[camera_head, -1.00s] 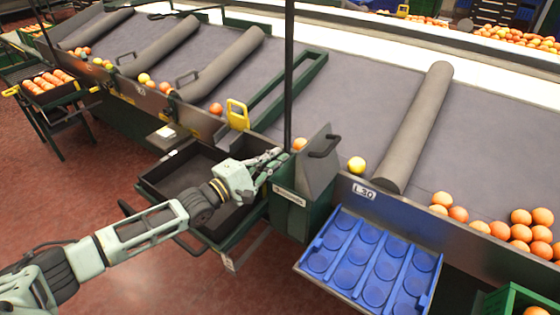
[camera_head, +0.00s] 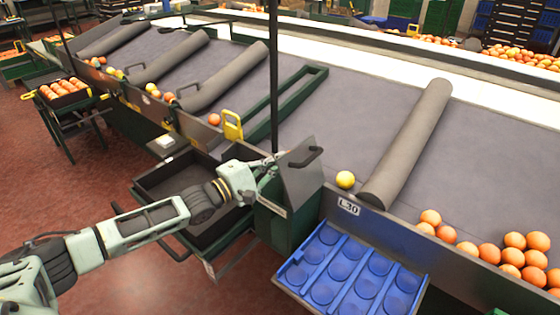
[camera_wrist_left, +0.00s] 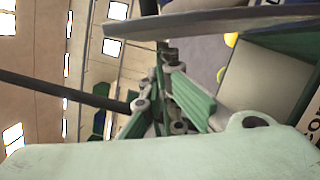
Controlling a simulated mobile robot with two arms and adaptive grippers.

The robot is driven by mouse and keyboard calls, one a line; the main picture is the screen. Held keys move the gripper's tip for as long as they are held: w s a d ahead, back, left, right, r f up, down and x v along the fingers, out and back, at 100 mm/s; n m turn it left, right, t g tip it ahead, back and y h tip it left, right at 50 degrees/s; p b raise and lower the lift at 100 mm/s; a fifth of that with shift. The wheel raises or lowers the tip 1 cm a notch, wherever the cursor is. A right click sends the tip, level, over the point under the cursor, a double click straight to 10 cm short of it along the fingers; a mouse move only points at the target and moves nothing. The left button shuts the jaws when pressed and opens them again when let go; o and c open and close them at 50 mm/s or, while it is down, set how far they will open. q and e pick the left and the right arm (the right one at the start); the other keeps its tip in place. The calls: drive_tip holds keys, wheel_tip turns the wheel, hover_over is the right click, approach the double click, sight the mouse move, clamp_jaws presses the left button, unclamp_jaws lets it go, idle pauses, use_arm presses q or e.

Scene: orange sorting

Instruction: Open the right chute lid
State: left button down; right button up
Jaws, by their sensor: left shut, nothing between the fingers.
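In the left wrist view a grey plate edge (camera_wrist_left: 215,22), apparently the lid, crosses the top. My left gripper (camera_head: 268,166) is at the lid's left edge, its fingertips partly hidden by the lid. In the left wrist view its green fingers (camera_wrist_left: 178,98) are together and empty. I cannot tell whether they touch the lid. My right gripper is not in view.
A thin dark post (camera_head: 274,75) rises just behind my gripper. A blue tray (camera_head: 283,285) lies right of the box and a dark bin (camera_head: 142,190) left. A yellow fruit (camera_head: 345,180) and several oranges (camera_head: 430,217) lie along the conveyor's front edge.

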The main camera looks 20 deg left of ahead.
sight(286, 158)
use_arm(q)
drive_tip(key=d+r+p, duration=0.1)
drive_tip(key=m+p, duration=0.1)
drive_tip(key=p, duration=0.1)
drive_tip(key=shift+s+d+r, duration=0.35)
drive_tip(key=shift+d+r, duration=0.05)
drive_tip(key=shift+s+d+r+p, duration=0.1)
drive_tip(key=shift+d+p, duration=0.1)
drive_tip(key=shift+p, duration=0.1)
drive_tip(key=shift+d, duration=0.1)
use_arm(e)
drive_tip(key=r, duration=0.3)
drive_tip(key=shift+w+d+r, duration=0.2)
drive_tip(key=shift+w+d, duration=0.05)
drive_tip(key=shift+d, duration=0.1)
